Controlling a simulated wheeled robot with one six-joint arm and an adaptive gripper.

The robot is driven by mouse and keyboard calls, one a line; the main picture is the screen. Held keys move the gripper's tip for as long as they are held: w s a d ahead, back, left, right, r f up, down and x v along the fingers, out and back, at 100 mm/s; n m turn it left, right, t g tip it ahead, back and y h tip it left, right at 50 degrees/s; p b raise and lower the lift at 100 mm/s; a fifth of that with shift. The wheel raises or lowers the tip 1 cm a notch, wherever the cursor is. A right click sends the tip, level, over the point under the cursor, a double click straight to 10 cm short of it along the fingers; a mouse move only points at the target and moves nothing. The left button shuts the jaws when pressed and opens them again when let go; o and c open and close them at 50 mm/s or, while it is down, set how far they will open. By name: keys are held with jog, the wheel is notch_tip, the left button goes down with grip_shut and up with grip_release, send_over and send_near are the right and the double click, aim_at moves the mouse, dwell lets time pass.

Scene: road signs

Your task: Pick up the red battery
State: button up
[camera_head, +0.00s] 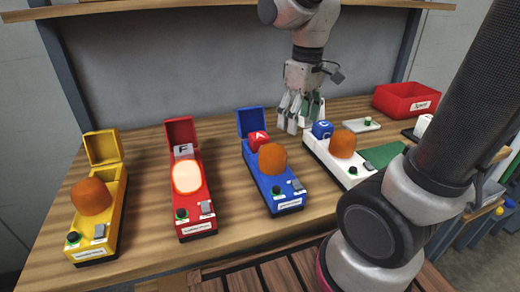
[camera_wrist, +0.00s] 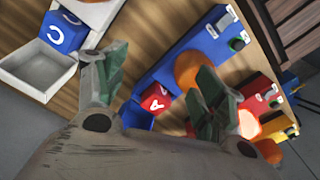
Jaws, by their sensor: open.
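The red battery (camera_head: 258,140), a cube with a white letter, sits in the rear compartment of the blue machine (camera_head: 285,203), below the raised lid. It also shows in the wrist view (camera_wrist: 155,98), seen between the fingers but apart from them. My gripper (camera_head: 300,112) is open and empty. In the head view it hangs to the right of the red battery, above the rear of the white machine (camera_head: 352,180). Its green-padded fingers stand wide apart in the wrist view (camera_wrist: 160,85).
A blue cube (camera_head: 322,130) sits in the white machine. A grey cube (camera_head: 183,151) sits in the red machine (camera_head: 196,220), whose dome glows. A yellow machine (camera_head: 110,225) stands far left. A red bin (camera_head: 406,100) and a small grey tray (camera_head: 361,124) are on the right.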

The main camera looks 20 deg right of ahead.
aim_at(259, 135)
jog(key=w+a+f+n, duration=0.1)
jog(key=w+a+n, duration=0.1)
jog(key=w+a+f+n, duration=0.1)
jog(key=w+a+n, duration=0.1)
jog(key=w+n, duration=0.1)
jog(key=w+a+f+n+g, duration=0.1)
jog(key=w+n, duration=0.1)
jog(key=shift+w+a+f, duration=0.1)
jog(key=shift+w+a, duration=0.15)
jog(key=shift+a, duration=0.15)
jog(key=n, duration=0.1)
jog(key=w+r+n, duration=0.1)
jog(key=n, duration=0.1)
jog(key=shift+w+a+r+n+t, duration=0.15)
jog(key=shift+w+a+n+t, duration=0.15)
jog(key=shift+w, duration=0.1)
jog(key=shift+n, duration=0.9)
jog(key=f, duration=0.7)
jog(key=shift+s+a+f, duration=0.1)
jog(key=shift+a+f, duration=0.3)
grip_shut()
notch_tip(259, 135, up, 10)
jog(key=shift+r, duration=0.1)
